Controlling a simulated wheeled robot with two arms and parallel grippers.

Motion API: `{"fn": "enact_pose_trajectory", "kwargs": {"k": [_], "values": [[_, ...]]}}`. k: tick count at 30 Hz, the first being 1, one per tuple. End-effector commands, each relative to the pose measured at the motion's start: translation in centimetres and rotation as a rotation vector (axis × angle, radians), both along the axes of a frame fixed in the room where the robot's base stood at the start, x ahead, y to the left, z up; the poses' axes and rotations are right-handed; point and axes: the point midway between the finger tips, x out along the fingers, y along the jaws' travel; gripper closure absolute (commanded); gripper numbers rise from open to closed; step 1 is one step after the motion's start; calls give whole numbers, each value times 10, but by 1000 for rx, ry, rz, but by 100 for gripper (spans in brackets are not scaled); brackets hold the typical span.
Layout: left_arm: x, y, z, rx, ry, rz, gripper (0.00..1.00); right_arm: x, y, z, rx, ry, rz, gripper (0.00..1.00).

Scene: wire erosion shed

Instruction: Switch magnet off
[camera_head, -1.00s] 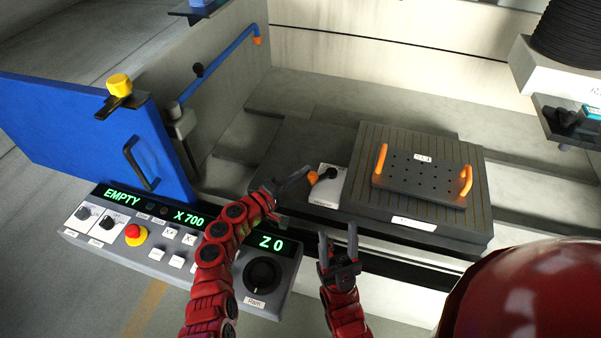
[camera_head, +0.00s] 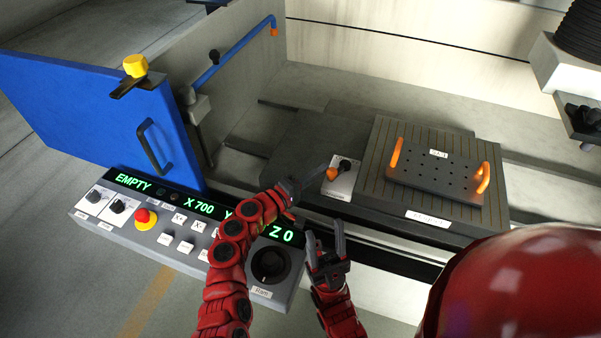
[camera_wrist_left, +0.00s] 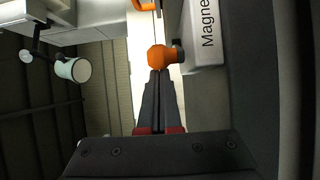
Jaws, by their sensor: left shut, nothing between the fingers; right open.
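The magnet switch is a pale plate (camera_head: 340,187) with a black pivot and a lever ending in an orange knob (camera_head: 332,174), at the left end of the magnet table (camera_head: 375,165). My left gripper (camera_head: 326,168) is shut and empty, its tips right by the knob. In the left wrist view the orange knob (camera_wrist_left: 160,56) sits just beyond the shut fingertips (camera_wrist_left: 158,74); whether they touch is unclear. A label beginning "Magne" (camera_wrist_left: 209,25) shows at right. My right gripper (camera_head: 323,232) is open and empty, lower, in front of the table.
A black plate (camera_head: 437,178) with holes and two orange handles lies on the magnet table. A control panel (camera_head: 150,240) with green displays and a red stop button (camera_head: 146,216) is at lower left. A blue door (camera_head: 85,120) stands behind it. A red rounded shape covers the lower right.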

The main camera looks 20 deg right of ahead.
Motion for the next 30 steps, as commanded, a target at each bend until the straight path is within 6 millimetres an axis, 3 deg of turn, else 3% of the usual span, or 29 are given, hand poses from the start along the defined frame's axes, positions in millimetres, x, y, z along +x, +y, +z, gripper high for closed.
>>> {"fn": "enact_pose_trajectory", "kwargs": {"k": [12,30], "values": [[-25,-15,-1,0,1,-13,100,0,0,-10,0,0,0,48],[-30,-17,0,0,1,-12,100,0,0,-12,0,0,0,48]]}}
